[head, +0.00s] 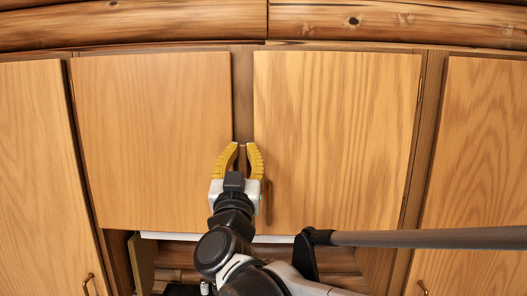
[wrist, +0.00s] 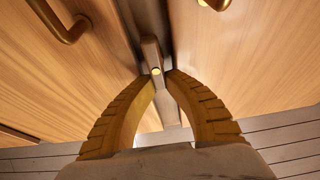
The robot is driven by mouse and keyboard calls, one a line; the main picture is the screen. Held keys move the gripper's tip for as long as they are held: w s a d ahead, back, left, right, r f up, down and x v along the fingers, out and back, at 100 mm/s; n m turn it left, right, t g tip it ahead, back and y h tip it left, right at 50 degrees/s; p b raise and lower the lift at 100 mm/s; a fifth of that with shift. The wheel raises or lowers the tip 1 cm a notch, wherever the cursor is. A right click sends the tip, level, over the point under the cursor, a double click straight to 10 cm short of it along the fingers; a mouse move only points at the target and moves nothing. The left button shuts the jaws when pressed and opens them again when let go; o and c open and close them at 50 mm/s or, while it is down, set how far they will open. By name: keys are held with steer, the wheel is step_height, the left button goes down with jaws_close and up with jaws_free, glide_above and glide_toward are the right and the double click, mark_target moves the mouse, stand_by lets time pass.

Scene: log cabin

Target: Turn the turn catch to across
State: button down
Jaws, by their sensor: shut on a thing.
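The left door (head: 150,135) and right door (head: 340,130) appear closed. Brass handles, one on the left door (wrist: 68,30) and one on the right (wrist: 215,3), stand out near the post. A grey bar (head: 430,238) crosses at lower right. An open recess lies below the doors.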

steer(key=shift+d+f+m+g+h+b, duration=0.5)
steer(key=shift+m+g+h, duration=0.55)
steer(key=shift+m, duration=2.7)
steer(key=shift+d+f+m+g+h+b, duration=0.35)
steer(key=shift+m+g+h+b, duration=0.7)
steer(key=shift+m, duration=2.65)
steer(key=shift+d+f+m+g+h+b, duration=0.55)
steer(key=shift+m+h, duration=0.85)
steer(key=shift+m, duration=2.35)
steer(key=shift+a+r+p, duration=0.15)
steer(key=shift+p, duration=0.15)
steer(key=c, duration=1.4)
jaws_free()
steer(key=shift+w, duration=0.15)
